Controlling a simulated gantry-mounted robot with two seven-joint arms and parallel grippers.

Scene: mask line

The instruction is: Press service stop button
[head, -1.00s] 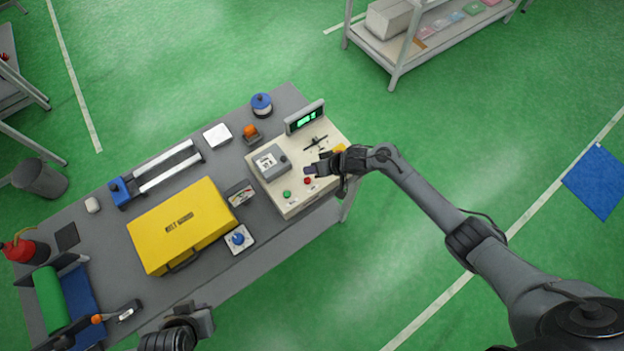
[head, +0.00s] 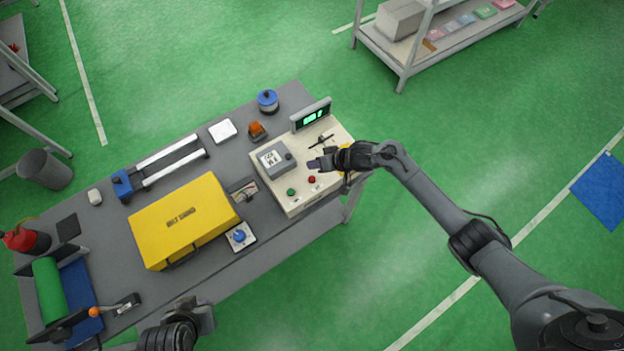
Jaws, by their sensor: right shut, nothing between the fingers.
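A cream control panel (head: 293,208) sits at the right end of the grey workbench. It carries a red button (head: 312,179) and a green button (head: 291,192) near its front edge. No readable label tells which is the service stop button. My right gripper (head: 315,165) is shut and empty, just behind the red button in the picture, apparently above the panel. I see no contact with the button. Its wrist hides the panel's right edge and something yellow there. My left gripper (head: 203,312) is at the bench's front edge, far from the panel; its fingers are unclear.
A grey box (head: 273,160) and a green-lit display (head: 312,116) stand on the panel. Left of it are an orange lamp (head: 257,130), a meter (head: 243,192), a blue knob (head: 240,236) and a yellow case (head: 183,222).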

